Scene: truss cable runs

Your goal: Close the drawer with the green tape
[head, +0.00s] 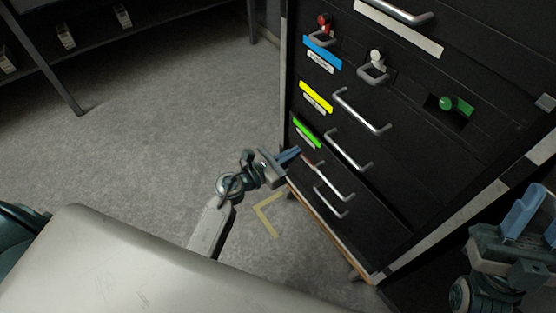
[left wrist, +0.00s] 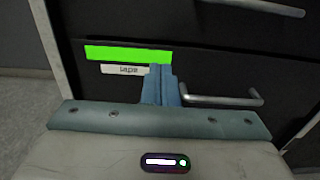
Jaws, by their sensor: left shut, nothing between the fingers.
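The green tape (head: 307,133) marks a drawer low on the black cabinet, with a white label below it. In the left wrist view the green tape (left wrist: 128,53) is above a label that reads "tape" (left wrist: 124,70). The drawer's silver handle (head: 348,152) is to the right of the tape; it also shows in the left wrist view (left wrist: 222,96). My left gripper (head: 294,154) is shut and empty, its blue fingers in front of the drawer front, close to the label. I cannot tell if they touch it. My right gripper (head: 530,222) is at the right edge, its fingers apart.
Drawers with yellow tape (head: 316,97) and blue tape (head: 322,54) are above. Red, white and green knobs stick out of the cabinet (head: 425,165) face. Another silver handle (head: 331,196) is below. A dark shelf (head: 60,75) stands back left; the grey floor between is clear.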

